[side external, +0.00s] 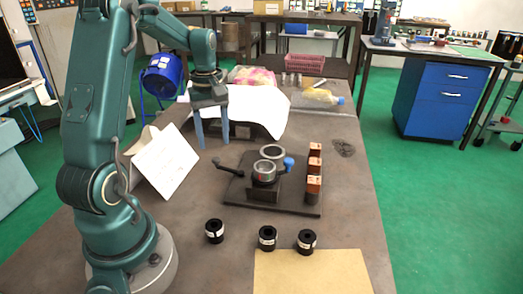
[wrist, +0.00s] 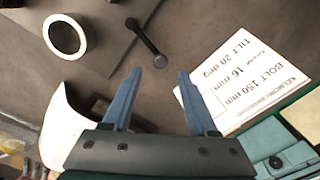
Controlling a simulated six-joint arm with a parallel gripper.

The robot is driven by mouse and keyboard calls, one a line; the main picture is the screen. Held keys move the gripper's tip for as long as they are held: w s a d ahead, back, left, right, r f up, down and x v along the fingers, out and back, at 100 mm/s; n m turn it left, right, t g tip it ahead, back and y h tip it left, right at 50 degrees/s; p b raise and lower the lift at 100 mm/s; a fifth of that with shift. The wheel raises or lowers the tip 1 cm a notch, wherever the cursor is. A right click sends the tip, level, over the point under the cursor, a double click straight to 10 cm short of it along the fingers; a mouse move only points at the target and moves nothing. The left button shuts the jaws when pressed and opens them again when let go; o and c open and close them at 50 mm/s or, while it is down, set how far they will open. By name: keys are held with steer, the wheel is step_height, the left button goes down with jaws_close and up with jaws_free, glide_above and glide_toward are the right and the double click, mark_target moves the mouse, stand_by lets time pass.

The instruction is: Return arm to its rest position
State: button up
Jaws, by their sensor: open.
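My green arm stands at the left of the bench in the side view. My gripper (side external: 212,134) hangs above the bench with blue fingers pointing down, apart and with nothing between them. It also shows in the wrist view (wrist: 158,75), open and empty. The indexing chuck (side external: 264,172) sits on a dark base plate (side external: 238,190) to the right of and nearer than my gripper. A lever with a dark knob and a blue knob are on the chuck. In the wrist view a pale ring (wrist: 65,35) and a black lever (wrist: 147,43) show beyond the fingers.
A white sign (side external: 165,160) leans left of my gripper. Three black collars (side external: 267,238) stand in front of the chuck near a tan mat (side external: 312,272). Copper-coloured blocks (side external: 314,168) stand at the plate's right edge. A white cloth (side external: 240,108) lies behind my gripper. The bench's right side is mostly clear.

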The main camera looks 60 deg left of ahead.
steer(key=shift+r, duration=0.2)
steer(key=d+r+m+t+y, duration=0.1)
steer(key=d+r+m+t, duration=0.2)
steer(key=d+r+m, duration=0.55)
steer(key=s+d+f+m+t+h, duration=0.1)
steer(key=s+d+m+t, duration=0.1)
steer(key=s+d+m, duration=0.5)
steer(key=s+d, duration=0.1)
steer(key=d, duration=0.4)
steer(key=shift+s+d+f+t, duration=0.15)
steer(key=shift+s+d+t, duration=0.15)
steer(key=shift+s, duration=0.05)
